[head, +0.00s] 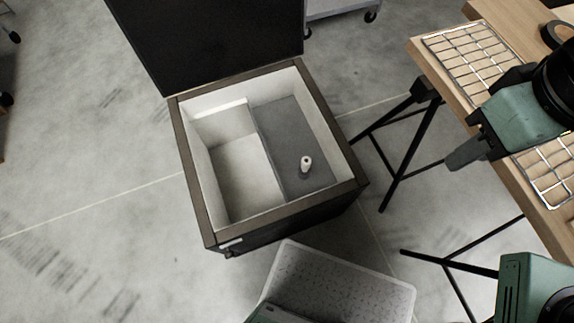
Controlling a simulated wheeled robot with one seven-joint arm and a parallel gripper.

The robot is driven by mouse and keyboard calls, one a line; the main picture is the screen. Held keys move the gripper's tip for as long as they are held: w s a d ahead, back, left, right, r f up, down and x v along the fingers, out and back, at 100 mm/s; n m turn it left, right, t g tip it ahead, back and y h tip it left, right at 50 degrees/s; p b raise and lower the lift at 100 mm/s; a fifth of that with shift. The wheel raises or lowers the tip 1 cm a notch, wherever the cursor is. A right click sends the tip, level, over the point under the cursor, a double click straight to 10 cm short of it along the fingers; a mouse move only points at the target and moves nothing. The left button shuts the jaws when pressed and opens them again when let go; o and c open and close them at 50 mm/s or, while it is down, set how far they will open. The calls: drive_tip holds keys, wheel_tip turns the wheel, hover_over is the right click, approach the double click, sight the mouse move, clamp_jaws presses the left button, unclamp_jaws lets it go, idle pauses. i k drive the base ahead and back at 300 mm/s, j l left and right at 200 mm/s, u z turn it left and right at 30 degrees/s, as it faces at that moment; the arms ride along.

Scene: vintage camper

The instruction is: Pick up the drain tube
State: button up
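A small white cylinder with a dark hole in its top, which looks like the drain tube (306,164), stands upright inside an open dark-framed chest (190,178). It rests on the grey raised step (290,125) in the right part of the chest. My gripper (462,158) is at the right of the head view, well to the right of the chest and apart from the tube. Its fingers show as one dark shape, and I cannot tell if they are open or shut. I see nothing held in it.
The chest's dark lid (215,40) stands open at the back. The deeper left compartment (245,175) looks empty. A wooden trestle table (425,58) with wire racks (468,52) and a roll of black tape (560,33) is at the right. Concrete floor left of the chest is clear.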

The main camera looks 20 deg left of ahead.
sight(306, 163)
drive_tip(key=u, duration=0.9)
